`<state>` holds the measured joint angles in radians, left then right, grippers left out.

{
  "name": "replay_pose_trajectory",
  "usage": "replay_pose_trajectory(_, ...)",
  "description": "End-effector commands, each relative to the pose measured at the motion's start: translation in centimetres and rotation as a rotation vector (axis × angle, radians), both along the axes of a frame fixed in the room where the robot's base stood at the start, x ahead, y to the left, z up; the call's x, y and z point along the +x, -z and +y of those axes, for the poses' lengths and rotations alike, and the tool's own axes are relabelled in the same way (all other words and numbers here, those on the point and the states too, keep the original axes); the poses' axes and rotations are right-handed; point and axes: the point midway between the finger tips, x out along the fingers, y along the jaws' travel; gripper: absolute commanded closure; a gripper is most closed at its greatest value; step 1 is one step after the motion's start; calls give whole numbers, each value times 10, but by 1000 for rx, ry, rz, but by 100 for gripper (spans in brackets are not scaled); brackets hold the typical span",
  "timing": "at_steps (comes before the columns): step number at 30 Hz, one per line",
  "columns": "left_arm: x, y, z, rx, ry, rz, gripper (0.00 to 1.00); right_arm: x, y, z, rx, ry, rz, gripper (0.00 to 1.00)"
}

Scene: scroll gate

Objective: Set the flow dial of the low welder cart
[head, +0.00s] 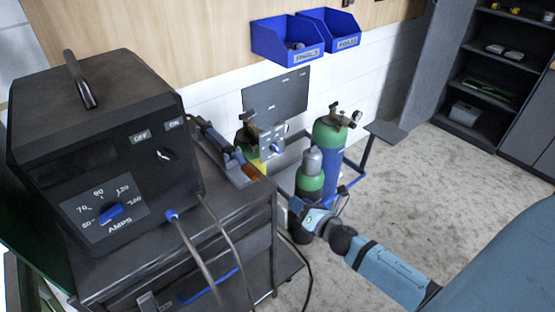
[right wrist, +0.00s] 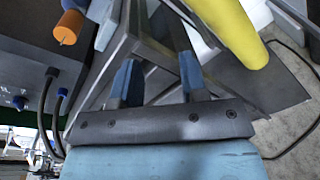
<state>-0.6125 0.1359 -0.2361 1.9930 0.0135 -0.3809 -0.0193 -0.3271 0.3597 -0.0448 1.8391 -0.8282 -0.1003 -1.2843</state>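The low welder cart (head: 345,175) stands behind the large welder, with a blue-edged frame and gas cylinders. A small pale panel on it carries a small blue dial (head: 277,147), probably the flow dial; its marks are too small to read. My right gripper (head: 308,214) is in front of the cart's cylinders, lower and to the right of that dial. In the right wrist view its two blue-grey fingers (right wrist: 158,78) are apart with nothing held between them. I cannot make out the dial in the right wrist view. My left gripper is not in view.
A large dark welder (head: 100,150) with a blue AMPS dial (head: 111,213) stands on a cart at the left. A green cylinder (head: 328,135) rises behind my right gripper. A yellow cylinder-like part (right wrist: 232,28) is close in the wrist view. Floor is clear at right.

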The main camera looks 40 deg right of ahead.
Motion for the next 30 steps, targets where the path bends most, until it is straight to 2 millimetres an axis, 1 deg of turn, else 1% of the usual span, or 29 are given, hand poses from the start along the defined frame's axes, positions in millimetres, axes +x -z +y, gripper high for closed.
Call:
replay_pose_trajectory(1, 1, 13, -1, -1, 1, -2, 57, 17, -2, -17, -225, -29, -49, 60)
replay_pose_trajectory(3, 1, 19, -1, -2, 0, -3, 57, 33, -12, -35, -520, -62, -102, 60)
replay_pose_trajectory(6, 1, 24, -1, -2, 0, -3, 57, 50, -24, -55, -838, -88, -150, 60)
replay_pose_trajectory(9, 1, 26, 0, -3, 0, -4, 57, 59, -31, -66, -1029, -101, -174, 60)
replay_pose_trajectory(12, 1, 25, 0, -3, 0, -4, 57, 66, -36, -70, -1113, -105, -183, 60)
replay_pose_trajectory(14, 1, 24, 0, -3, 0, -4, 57, 71, -37, -70, -1127, -105, -185, 60)
replay_pose_trajectory(17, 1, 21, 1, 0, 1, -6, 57, 85, -38, -69, -1125, -105, -185, 60)
replay_pose_trajectory(27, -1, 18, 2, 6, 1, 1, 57, 157, -37, -63, -1119, -103, -184, 60)
replay_pose_trajectory(30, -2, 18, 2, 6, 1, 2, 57, 174, -37, -61, -1118, -105, -184, 60)
